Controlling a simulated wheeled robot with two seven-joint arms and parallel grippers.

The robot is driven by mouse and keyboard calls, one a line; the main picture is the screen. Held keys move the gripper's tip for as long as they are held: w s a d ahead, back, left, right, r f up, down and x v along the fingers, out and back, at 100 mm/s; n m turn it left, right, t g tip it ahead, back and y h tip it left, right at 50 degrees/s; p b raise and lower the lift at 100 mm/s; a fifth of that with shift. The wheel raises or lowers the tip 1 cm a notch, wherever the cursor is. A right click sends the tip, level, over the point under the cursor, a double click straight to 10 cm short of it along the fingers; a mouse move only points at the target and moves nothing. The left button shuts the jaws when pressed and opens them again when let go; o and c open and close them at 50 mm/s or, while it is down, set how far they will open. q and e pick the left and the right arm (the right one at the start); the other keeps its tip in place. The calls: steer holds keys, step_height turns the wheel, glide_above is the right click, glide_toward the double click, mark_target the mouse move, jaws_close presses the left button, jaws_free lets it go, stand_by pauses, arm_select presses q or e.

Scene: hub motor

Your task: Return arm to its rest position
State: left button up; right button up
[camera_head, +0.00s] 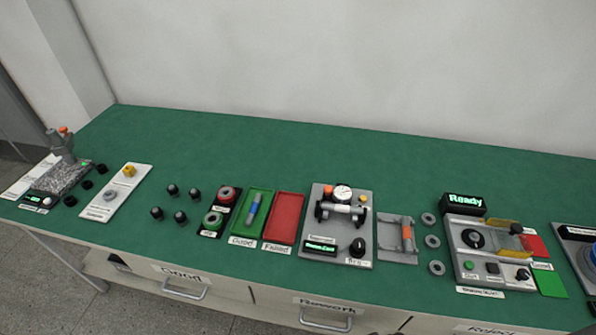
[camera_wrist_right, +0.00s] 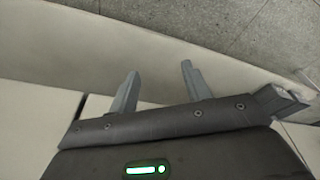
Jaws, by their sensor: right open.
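My right gripper (camera_wrist_right: 157,88) shows in the right wrist view. Its two grey fingers are apart with nothing between them. Behind the fingers are a pale flat surface and a grey speckled floor (camera_wrist_right: 210,25). Neither of my arms shows in the head view, so the left gripper is not in view. The green workbench (camera_head: 330,140) lies clear of both arms in the head view.
The bench holds a gauge fixture (camera_head: 340,225), a green tray (camera_head: 250,218) with a blue-grey part, an empty red tray (camera_head: 284,218), a station with a "Ready" display (camera_head: 465,200), and several black knobs. The back strip is free. Drawers (camera_head: 328,312) line the front.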

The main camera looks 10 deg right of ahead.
steer(key=s+d+f+b, duration=0.1)
steer(key=s+f, duration=0.5)
steer(key=f, duration=0.3)
steer(key=s+d+f+g+b, duration=0.1)
steer(key=s+f+b, duration=0.1)
steer(key=s+f, duration=0.4)
steer(key=s+d+f+b, duration=0.1)
steer(key=s+f+b, duration=0.1)
steer(key=s+f, duration=0.4)
step_height(320, 180, down, 6)
steer(key=shift+r+g, duration=0.1)
steer(key=shift+g, duration=0.2)
steer(key=shift+s+d, duration=0.1)
stand_by(1.0)
